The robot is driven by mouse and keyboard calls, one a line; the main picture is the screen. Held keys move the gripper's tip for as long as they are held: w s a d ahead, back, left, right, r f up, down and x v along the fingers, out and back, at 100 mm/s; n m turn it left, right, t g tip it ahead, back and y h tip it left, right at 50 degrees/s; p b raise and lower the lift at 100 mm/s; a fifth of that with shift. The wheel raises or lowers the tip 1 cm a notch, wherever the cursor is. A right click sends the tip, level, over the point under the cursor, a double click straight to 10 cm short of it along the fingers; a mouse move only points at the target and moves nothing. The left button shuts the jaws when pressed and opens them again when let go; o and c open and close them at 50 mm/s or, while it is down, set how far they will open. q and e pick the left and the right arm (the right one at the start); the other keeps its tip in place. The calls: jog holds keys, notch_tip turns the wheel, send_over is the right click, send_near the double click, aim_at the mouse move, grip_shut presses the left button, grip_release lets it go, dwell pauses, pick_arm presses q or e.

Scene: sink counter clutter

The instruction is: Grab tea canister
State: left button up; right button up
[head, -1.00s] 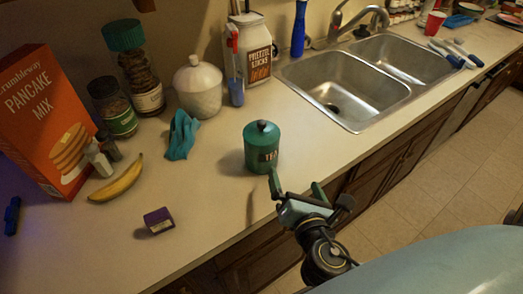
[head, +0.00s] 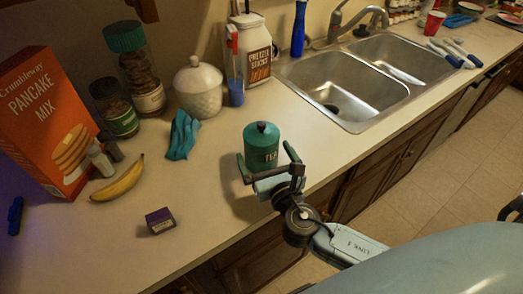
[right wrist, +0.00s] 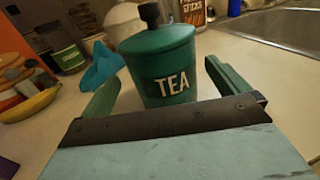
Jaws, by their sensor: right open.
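The tea canister (head: 261,142) is a green cylinder with a dark knob on its lid, standing upright on the counter in front of the sink. In the right wrist view the tea canister (right wrist: 165,62) faces me with its "TEA" label. My right gripper (head: 265,160) is open, with one finger on each side of the canister's near part. In the right wrist view my right gripper (right wrist: 165,85) shows gaps between its fingers and the canister. The canister's lower front is partly hidden by the gripper in the head view. My left gripper is not in view.
A blue-green cloth (head: 182,136), a white lidded jar (head: 198,90) and a banana (head: 118,180) lie or stand left of the canister. A small purple box (head: 160,221) sits near the counter's front. The sink (head: 350,80) is at the right. Counter around the canister is clear.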

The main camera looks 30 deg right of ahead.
jog(key=w, duration=0.4)
jog(key=shift+w+d, duration=0.1)
jog(key=shift+d, duration=0.3)
jog(key=c, duration=1.2)
